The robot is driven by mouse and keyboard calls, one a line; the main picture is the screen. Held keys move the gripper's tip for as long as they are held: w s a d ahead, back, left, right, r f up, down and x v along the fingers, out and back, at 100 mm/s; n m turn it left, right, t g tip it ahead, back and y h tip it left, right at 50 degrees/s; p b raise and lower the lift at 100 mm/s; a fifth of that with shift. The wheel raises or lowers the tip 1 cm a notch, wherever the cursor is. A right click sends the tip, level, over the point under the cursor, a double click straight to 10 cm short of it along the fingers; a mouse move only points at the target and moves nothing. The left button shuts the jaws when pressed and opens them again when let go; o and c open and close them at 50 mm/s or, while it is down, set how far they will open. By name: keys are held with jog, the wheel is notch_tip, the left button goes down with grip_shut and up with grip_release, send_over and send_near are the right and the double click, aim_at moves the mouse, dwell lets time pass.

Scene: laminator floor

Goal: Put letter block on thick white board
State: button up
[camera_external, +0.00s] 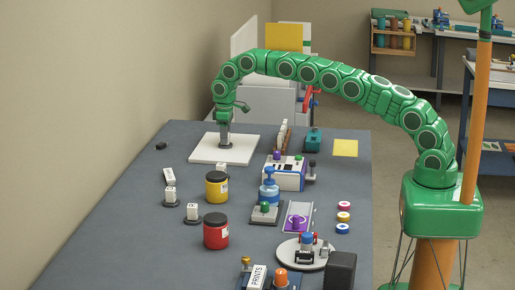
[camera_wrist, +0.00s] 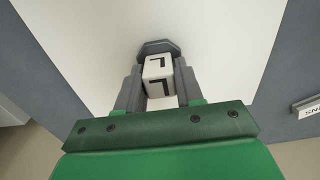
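The thick white board (camera_external: 207,157) lies flat on the far left part of the grey-blue table; it fills most of the wrist view (camera_wrist: 215,80). My gripper (camera_external: 226,142) points down over the board, with its tip at or just above the surface. In the wrist view my gripper (camera_wrist: 157,85) has a white letter block (camera_wrist: 158,68) with black marks between its two grey fingers. The fingers appear to touch its sides. A dark, faceted piece (camera_wrist: 157,46) shows just beyond the block. In the external view the held block cannot be made out.
More white lettered blocks (camera_external: 170,193) stand left of a yellow jar (camera_external: 216,187) and a red jar (camera_external: 216,231). A white-and-blue machine (camera_external: 284,174) and a blue-topped stamp device (camera_external: 268,190) stand right of them. A yellow square (camera_external: 345,148) lies at the far right.

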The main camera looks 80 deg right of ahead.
jog(key=o, duration=0.4)
jog(key=shift+o, duration=0.2)
jog(key=shift+r, duration=0.1)
notch_tip(320, 180, up, 12)
dwell(0.7)
jog(key=shift+r, duration=0.1)
